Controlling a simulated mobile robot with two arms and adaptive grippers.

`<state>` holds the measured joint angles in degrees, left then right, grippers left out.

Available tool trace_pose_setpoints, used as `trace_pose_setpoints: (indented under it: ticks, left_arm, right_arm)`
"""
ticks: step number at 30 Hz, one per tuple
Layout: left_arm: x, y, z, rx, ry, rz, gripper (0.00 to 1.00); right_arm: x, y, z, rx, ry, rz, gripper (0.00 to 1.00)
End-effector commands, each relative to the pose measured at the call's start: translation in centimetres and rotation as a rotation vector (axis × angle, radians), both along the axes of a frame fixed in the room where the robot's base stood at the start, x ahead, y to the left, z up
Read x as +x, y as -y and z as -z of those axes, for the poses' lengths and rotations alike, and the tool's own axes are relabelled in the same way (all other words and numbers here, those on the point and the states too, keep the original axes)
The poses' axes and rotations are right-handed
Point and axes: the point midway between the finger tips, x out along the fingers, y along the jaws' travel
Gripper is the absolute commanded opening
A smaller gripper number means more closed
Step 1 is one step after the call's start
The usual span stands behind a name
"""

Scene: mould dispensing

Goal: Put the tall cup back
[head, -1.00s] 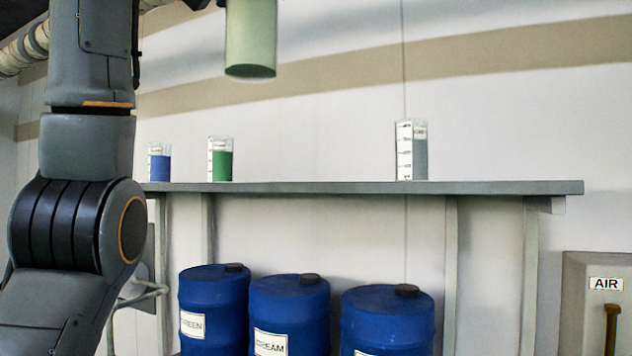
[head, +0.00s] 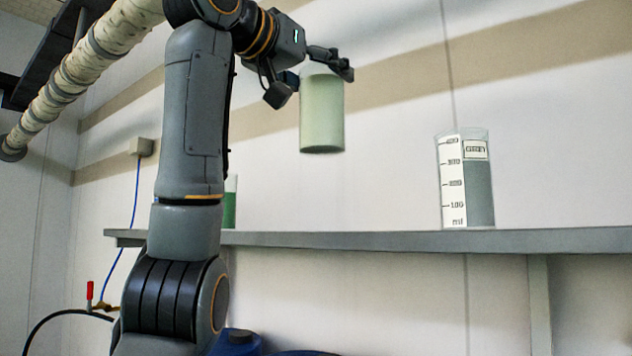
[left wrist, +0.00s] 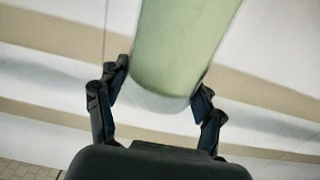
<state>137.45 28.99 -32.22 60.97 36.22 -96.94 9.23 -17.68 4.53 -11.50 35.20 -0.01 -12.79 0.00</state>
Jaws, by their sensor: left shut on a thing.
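A pale green tall cup (head: 322,118) hangs in the air in the head view, above the level of the grey shelf (head: 370,240). My left gripper (head: 310,78) is shut on the cup near its upper end, with fingers on either side. In the left wrist view the cup (left wrist: 178,50) sits between the two fingers of the left gripper (left wrist: 155,95). The cup looks upright in the head view. My right gripper is not in view.
A measuring cylinder with grey contents (head: 478,190) stands on the shelf at the right. A green one (head: 230,205) is partly hidden behind my left arm. The shelf between them looks clear. A blue drum (head: 237,342) shows below.

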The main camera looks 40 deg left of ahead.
Motion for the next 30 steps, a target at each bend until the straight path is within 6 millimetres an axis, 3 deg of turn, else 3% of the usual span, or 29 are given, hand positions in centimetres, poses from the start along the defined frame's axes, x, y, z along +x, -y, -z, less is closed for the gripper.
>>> trace_pose_setpoints:
  ticks: [6, 12, 23, 30]
  left_arm:
    - [3.4, -4.3, 2.1, -0.001, 0.0, -0.004, 0.04]
    - [5.2, -6.5, 5.8, 0.0, 0.001, -0.003, 0.04]
    - [6.6, -8.2, 8.8, 0.002, 0.002, -0.002, 0.04]
    - [6.5, -8.0, 11.2, 0.001, 0.006, 0.0, 0.04]
  right_arm:
    - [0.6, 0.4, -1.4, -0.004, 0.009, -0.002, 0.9]
    - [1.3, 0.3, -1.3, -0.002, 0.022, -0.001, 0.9]
    - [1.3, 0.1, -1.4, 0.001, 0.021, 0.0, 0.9]
    - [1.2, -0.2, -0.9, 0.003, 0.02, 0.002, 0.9]
